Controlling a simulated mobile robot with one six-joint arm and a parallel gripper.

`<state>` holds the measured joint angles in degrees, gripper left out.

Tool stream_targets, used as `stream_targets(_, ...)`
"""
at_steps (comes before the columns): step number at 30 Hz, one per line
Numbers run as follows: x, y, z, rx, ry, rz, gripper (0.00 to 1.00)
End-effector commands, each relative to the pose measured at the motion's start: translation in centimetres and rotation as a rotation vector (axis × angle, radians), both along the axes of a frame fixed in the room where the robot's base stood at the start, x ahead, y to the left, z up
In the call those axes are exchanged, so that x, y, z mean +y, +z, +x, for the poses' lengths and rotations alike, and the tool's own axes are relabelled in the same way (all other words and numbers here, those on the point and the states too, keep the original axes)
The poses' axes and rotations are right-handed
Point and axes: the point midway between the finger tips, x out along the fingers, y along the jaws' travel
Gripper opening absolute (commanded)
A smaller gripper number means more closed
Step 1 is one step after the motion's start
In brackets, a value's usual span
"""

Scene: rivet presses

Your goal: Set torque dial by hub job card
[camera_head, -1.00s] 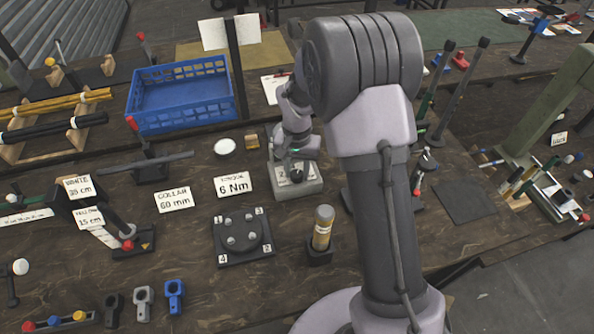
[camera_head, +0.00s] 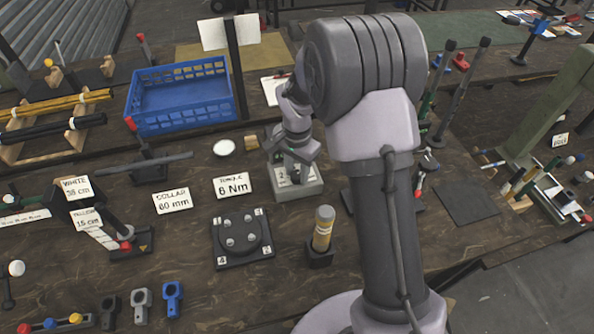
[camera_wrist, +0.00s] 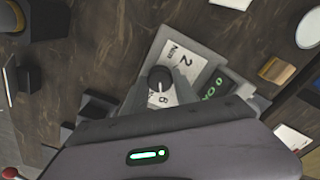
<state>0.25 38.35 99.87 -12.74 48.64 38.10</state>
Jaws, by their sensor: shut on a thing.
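The torque dial is a black knob (camera_wrist: 160,81) on a light plate (camera_wrist: 184,62), marked 2, 6 and Nm, in the wrist view. Its grey housing (camera_head: 312,187) stands on the bench in the head view. My gripper (camera_head: 293,172) points down over it, and its fingers (camera_wrist: 165,86) are shut on the knob, which they partly cover. The knob's exact setting is unclear. A green panel (camera_wrist: 213,88) beside the plate carries characters I cannot read fully. The job card (camera_head: 234,186) reads TORQUE 6 Nm, left of the housing.
A COLLAR 60 mm card (camera_head: 172,200) lies farther left. A black plate with numbered bolts (camera_head: 242,238) and an upright tan cylinder (camera_head: 323,229) stand nearer the front. A white disc (camera_head: 227,147) and wooden block (camera_head: 251,142) lie behind. A blue crate (camera_head: 181,97) is at the back.

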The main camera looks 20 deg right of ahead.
Motion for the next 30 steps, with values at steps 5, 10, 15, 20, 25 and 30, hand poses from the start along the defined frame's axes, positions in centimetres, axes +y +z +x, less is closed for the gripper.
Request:
stream_targets(5, 0.0, 0.1, 0.1, -0.003, 0.001, 0.0, 0.0)
stream_targets(10, 0.0, 0.1, 0.1, -0.003, 0.001, 0.0, 0.46)
stream_targets(15, 0.0, 0.0, 0.0, -0.001, 0.001, 0.0, 0.56)
stream_targets(20, 0.0, 0.1, 0.0, -0.001, 0.001, 0.001, 0.56)
stream_targets(25, 0.0, 2.7, 0.1, -0.004, 0.002, 0.0, 0.56)
stream_targets(30, 0.0, 8.6, 0.1, -0.005, 0.001, 0.0, 0.56)
